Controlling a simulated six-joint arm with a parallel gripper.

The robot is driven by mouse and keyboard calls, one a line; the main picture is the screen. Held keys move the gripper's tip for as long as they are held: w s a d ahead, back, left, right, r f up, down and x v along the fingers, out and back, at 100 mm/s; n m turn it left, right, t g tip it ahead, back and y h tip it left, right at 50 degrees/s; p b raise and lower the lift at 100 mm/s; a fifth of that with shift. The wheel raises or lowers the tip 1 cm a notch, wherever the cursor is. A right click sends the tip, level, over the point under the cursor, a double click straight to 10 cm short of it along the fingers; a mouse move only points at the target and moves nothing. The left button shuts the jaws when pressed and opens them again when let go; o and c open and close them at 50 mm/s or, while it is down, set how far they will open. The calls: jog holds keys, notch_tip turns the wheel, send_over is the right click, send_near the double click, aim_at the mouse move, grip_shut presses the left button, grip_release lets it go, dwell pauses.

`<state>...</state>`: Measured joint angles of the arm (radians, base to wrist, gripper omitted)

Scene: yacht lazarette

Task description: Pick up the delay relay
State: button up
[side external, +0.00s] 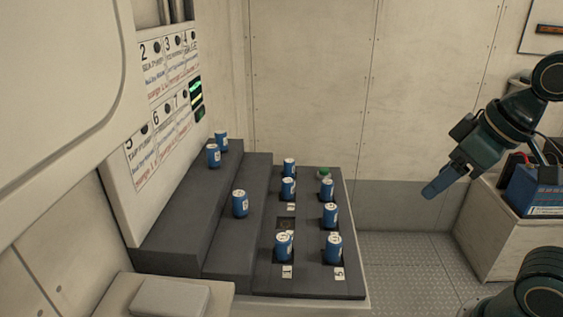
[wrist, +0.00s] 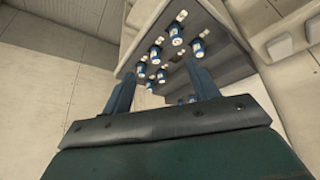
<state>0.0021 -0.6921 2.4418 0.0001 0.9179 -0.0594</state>
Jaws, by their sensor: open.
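Several blue cylinders with white tops stand on a dark grey stepped stand (side external: 245,265). None carries a readable name, so I cannot tell which is the delay relay. On the lowest step, cylinders stand in two columns, such as the front left one (side external: 284,246) and the front right one (side external: 333,248). One cylinder (side external: 240,204) is on the middle step, and two (side external: 213,155) are on the top step. My gripper (side external: 430,191) is open and empty, well right of the stand and apart from it. In the wrist view its two blue fingers (wrist: 162,88) point towards the stand.
A numbered label panel (side external: 165,95) stands behind the stand at left. A blue box (side external: 530,190) sits on a bench at right. The floor between is clear.

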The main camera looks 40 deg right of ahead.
jog(key=w+r+n+g, duration=0.1)
jog(key=w+r+n, duration=0.35)
jog(key=w, duration=0.55)
jog(key=n+g, duration=0.4)
jog(key=n, duration=0.9)
send_over(288, 180)
notch_tip(288, 180, down, 15)
jog(key=shift+w+d, duration=0.15)
jog(key=shift+w, duration=0.1)
jog(key=shift+f, duration=4.25)
jog(key=shift+s+f, duration=0.2)
jog(key=shift+f, duration=2.4)
